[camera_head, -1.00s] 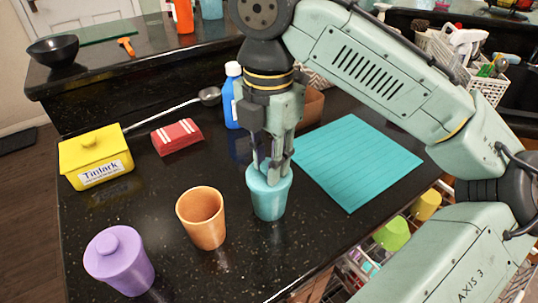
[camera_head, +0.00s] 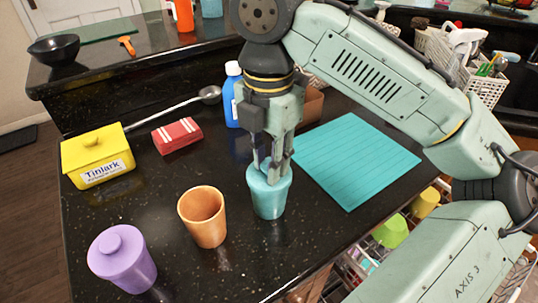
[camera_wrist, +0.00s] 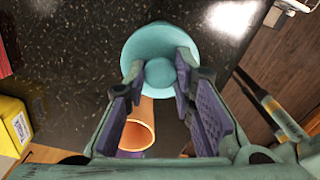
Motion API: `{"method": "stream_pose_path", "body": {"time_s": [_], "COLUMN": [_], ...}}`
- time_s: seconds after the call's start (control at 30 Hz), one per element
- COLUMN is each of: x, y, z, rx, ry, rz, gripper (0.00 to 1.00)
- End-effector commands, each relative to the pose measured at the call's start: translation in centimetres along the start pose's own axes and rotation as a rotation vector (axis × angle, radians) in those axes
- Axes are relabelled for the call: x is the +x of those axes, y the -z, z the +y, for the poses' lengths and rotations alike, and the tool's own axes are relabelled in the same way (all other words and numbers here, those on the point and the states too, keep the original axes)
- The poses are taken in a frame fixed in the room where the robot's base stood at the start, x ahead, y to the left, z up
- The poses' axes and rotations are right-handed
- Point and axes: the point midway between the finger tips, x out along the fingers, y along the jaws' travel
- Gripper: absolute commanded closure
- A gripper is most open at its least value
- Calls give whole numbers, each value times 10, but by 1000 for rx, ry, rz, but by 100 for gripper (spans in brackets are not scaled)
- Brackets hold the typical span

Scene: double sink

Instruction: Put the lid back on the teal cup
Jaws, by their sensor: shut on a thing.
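The teal cup (camera_head: 269,200) stands upright on the dark counter. Its teal lid (camera_head: 259,176) is at the cup's mouth, partly hidden by my fingers; I cannot tell whether it sits flush. My gripper (camera_head: 271,177) points down from above and is shut on the lid's knob. In the wrist view the round lid (camera_wrist: 150,42) fills the space ahead of the fingers. Its knob (camera_wrist: 160,72) is between the two finger pads of my gripper (camera_wrist: 159,78). The lid covers most of the cup in that view.
An orange open cup (camera_head: 204,222) and a purple lidded cup (camera_head: 124,262) stand to the left. A teal mat (camera_head: 352,160) lies at right. A blue bottle (camera_head: 232,100), red packet (camera_head: 178,136), ladle (camera_head: 180,105) and yellow box (camera_head: 97,158) are farther back.

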Motion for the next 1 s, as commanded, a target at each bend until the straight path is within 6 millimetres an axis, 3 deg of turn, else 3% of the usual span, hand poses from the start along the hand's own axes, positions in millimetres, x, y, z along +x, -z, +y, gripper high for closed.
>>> {"method": "stream_pose_path", "body": {"time_s": [0.37, 0.4, 0.7, 1.0], "x": [0, 0, 0, 0], "y": [0, 0, 0, 0], "z": [0, 0, 0, 0], "rx": [0, 0, 0, 0], "ry": [0, 0, 0, 0], "rz": [0, 0, 0, 0], "gripper": [91, 76, 56, 50]}}
